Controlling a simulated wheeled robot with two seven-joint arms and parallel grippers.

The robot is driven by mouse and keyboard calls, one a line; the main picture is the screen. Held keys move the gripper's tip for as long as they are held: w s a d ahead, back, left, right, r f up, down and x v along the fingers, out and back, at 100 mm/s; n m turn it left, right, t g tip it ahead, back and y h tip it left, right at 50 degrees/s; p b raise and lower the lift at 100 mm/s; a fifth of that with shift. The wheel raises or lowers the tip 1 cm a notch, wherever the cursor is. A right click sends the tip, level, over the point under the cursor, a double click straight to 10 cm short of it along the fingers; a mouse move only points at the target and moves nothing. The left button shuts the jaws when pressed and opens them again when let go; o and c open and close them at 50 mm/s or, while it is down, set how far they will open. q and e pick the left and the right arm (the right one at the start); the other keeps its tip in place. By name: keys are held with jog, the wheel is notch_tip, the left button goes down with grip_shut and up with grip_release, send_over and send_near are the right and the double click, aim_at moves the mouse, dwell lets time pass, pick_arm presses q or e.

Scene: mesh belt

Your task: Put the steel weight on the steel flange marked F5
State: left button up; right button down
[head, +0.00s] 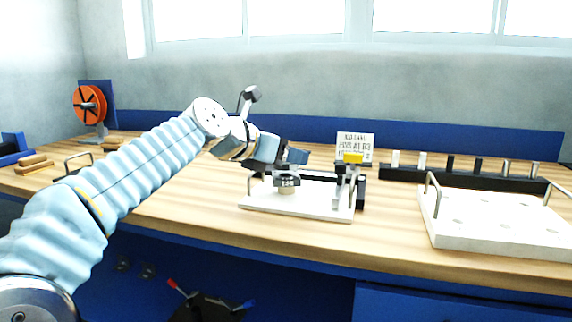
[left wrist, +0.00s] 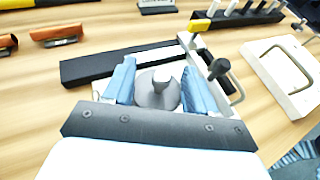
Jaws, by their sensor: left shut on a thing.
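The steel weight (left wrist: 158,88), a grey disc with a knob, sits between the two blue fingers of my left gripper (left wrist: 159,86) in the left wrist view. The gripper is shut on it. In the head view my left gripper (head: 286,176) is low over a white base plate (head: 310,206), with a small round metal piece (head: 287,189) just under the fingers. I cannot tell whether this piece is the weight or a part below it. No F5 mark is readable, so I cannot tell which thing is that flange. My right gripper is not in view.
A clamp post with a yellow part (head: 352,158) stands at the plate's right, by a sign (head: 356,142). A black rack (head: 440,175) with several pegs is behind. A white tray with handles (head: 490,233) is right. An orange spool (head: 89,104) stands far left.

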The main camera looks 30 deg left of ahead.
pick_arm(q)
jog(key=shift+f, duration=0.25)
jog(key=shift+f, duration=0.55)
jog(key=o, duration=1.3)
jog(key=shift+r, duration=0.3)
jog(key=v, duration=1.2)
jog(key=shift+s+r, duration=0.1)
jog(key=shift+r, duration=0.15)
